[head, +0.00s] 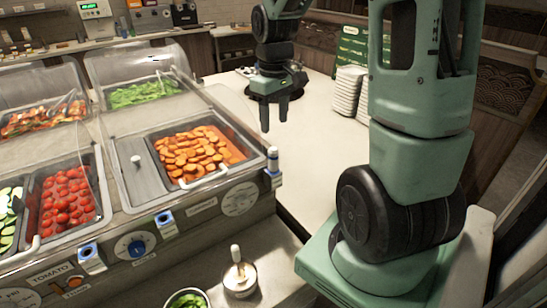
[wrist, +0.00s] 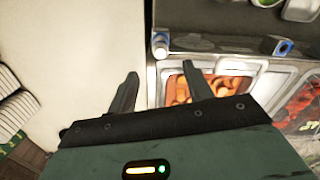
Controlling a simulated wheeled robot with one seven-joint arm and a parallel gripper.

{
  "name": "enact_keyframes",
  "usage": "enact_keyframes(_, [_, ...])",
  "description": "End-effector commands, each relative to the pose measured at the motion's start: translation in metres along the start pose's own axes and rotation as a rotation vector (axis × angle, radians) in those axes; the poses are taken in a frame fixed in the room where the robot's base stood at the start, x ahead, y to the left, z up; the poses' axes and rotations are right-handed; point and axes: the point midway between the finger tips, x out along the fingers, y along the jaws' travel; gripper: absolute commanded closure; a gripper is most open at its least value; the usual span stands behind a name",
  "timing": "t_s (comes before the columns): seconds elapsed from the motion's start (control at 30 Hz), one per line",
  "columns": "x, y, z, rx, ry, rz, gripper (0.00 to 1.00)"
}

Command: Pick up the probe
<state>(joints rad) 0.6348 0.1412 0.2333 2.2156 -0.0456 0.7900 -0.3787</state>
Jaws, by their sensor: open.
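The probe (head: 273,158) is a small white upright stick with a blue band. It stands in a holder at the right front corner of the salad counter. In the wrist view the probe (wrist: 160,42) shows end-on, beyond the gap between the fingers. My gripper (head: 274,120) points down with its fingers apart and nothing between them. It is above the probe in the head picture and apart from it. My gripper's fingers (wrist: 160,72) also show spread in the wrist view.
Blue-and-white holders (head: 165,222) line the counter front. A carrot pan (head: 198,155) under a clear guard lies left of the probe. A white plate stack (head: 348,95) stands on the pale table (head: 318,135). A pot (head: 240,279) sits on the lower ledge.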

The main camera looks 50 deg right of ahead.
Motion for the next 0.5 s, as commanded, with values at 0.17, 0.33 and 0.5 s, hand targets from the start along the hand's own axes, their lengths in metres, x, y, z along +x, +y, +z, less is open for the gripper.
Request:
enact_keyframes(0.17, [0.038, -0.001, 0.001, -0.001, -0.006, -0.004, 0.49])
enact_keyframes(0.33, [0.064, -0.001, 0.000, -0.002, -0.003, -0.002, 0.49])
enact_keyframes(0.5, [0.074, -0.001, -0.001, -0.001, 0.000, 0.000, 0.49])
